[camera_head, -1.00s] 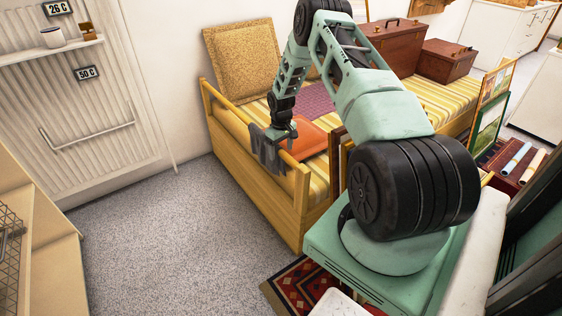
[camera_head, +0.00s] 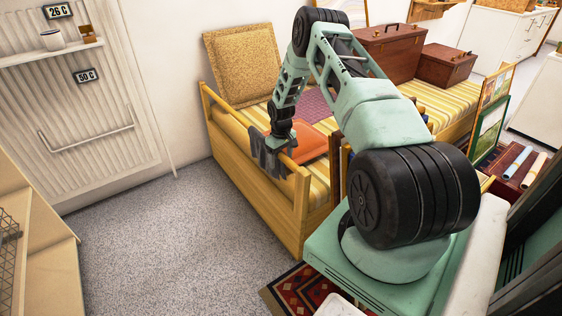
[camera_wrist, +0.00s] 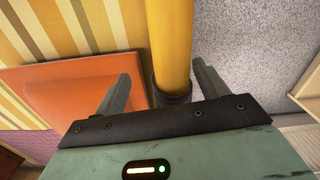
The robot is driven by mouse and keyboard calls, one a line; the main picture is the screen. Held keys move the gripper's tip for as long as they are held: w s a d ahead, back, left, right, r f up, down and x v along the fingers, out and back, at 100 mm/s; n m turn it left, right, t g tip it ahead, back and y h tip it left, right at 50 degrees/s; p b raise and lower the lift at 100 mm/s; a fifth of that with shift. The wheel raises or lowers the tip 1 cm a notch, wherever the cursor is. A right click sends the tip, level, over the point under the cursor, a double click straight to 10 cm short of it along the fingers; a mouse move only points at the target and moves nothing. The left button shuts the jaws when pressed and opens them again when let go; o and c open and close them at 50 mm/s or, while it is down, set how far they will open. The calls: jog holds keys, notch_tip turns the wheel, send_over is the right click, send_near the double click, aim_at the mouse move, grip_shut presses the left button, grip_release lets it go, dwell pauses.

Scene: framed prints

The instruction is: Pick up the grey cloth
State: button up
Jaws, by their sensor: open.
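The grey cloth (camera_head: 268,158) hangs over the wooden end rail of the daybed in the head view. My gripper (camera_head: 282,142) is at the rail, right by the cloth's upper part, and hides some of it. In the wrist view my gripper (camera_wrist: 161,70) is open, with one finger on each side of the yellow rail (camera_wrist: 170,40). A dark band wraps the rail close to the gripper's body; I cannot tell whether it is the cloth's edge. Whether the fingers touch the cloth cannot be seen.
An orange cushion (camera_head: 306,147) lies on the striped daybed just inside the rail. A tan cushion (camera_head: 243,62) leans at the back, and brown cases (camera_head: 392,52) stand farther right. The grey carpet (camera_head: 170,235) left of the daybed is clear.

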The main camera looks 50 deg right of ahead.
jog(key=shift+f+b, duration=0.35)
jog(key=shift+f, duration=0.35)
